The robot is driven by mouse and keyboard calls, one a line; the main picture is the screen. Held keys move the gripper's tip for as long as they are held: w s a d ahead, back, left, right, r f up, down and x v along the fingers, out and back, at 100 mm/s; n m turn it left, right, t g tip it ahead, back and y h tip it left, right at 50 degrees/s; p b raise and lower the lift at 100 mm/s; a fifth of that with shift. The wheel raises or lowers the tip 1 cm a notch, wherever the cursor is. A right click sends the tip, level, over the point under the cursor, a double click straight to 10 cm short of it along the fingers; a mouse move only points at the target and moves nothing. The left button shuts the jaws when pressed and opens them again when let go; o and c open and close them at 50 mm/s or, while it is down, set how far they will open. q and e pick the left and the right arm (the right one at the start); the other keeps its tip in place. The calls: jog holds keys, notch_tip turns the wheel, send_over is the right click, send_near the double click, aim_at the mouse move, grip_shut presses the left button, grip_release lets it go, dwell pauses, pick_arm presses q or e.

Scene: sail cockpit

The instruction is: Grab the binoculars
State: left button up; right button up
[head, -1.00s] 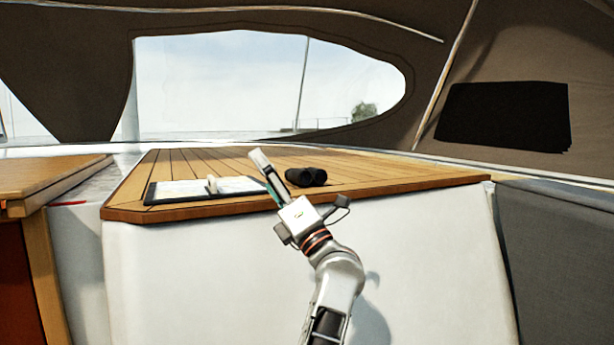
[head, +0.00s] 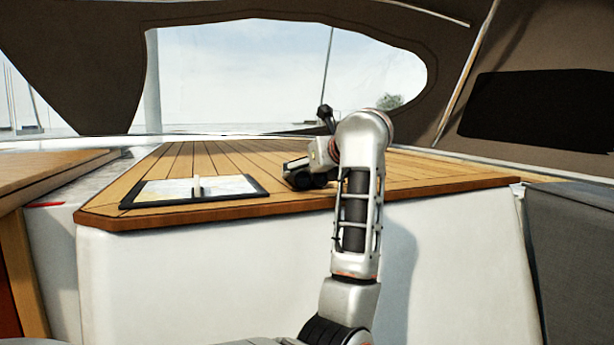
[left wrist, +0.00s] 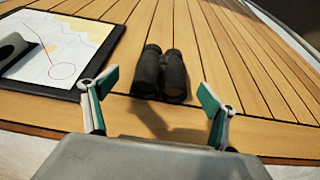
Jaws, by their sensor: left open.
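The black binoculars (left wrist: 160,73) lie on the wooden deck top, seen in the left wrist view ahead of and between my open fingers. In the head view the binoculars (head: 311,180) are partly hidden behind my left arm. My left gripper (left wrist: 160,105) is open and empty, its two green-padded fingers apart, one to each side of the binoculars' near end. In the head view my left gripper (head: 318,165) is mostly hidden by its own wrist, over the deck top. My right gripper is in neither view.
A dark-framed chart board (head: 195,190) with a small pale object (head: 197,187) on it lies left of the binoculars. The slatted wooden top (head: 420,172) has free room to the right. Its front edge stands above a white wall (head: 200,270).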

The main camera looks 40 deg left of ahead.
pick_arm(q)
jog(key=p+x, duration=0.1)
jog(key=x, duration=0.4)
jog(key=shift+w+f, duration=0.2)
jog(key=shift+f, duration=0.05)
jog(key=shift+r, duration=0.1)
jog(key=c, duration=1.8)
